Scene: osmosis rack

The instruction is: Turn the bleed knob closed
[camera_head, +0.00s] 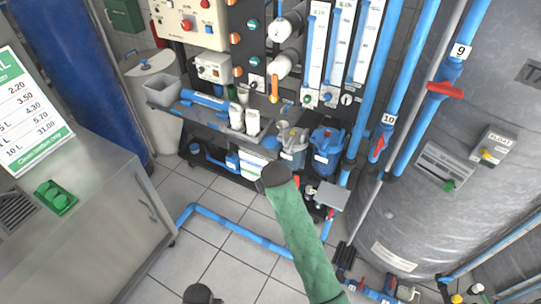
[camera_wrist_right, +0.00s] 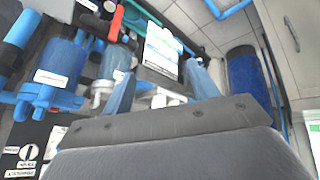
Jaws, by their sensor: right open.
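I cannot read a label that singles out the bleed knob. Small knobs sit under the flow meters, among them a black-and-white one (camera_head: 346,99) at the right; a similar white knob (camera_wrist_right: 30,152) shows at the lower left of the right wrist view. My right gripper (camera_wrist_right: 163,80) is open, its fingers spread with nothing clearly between them. In the head view its dark end (camera_head: 274,178) is in front of the rack's lower part, below the filter housings and apart from the flow meter knobs. A dark rounded part of mine shows at the bottom edge; its jaws are not visible.
Blue pipes with red-handled valves (camera_head: 445,90) run beside a large grey tank (camera_head: 450,190) at right. A steel cabinet (camera_head: 90,210) stands at left. A blue pipe (camera_head: 235,226) crosses the tiled floor.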

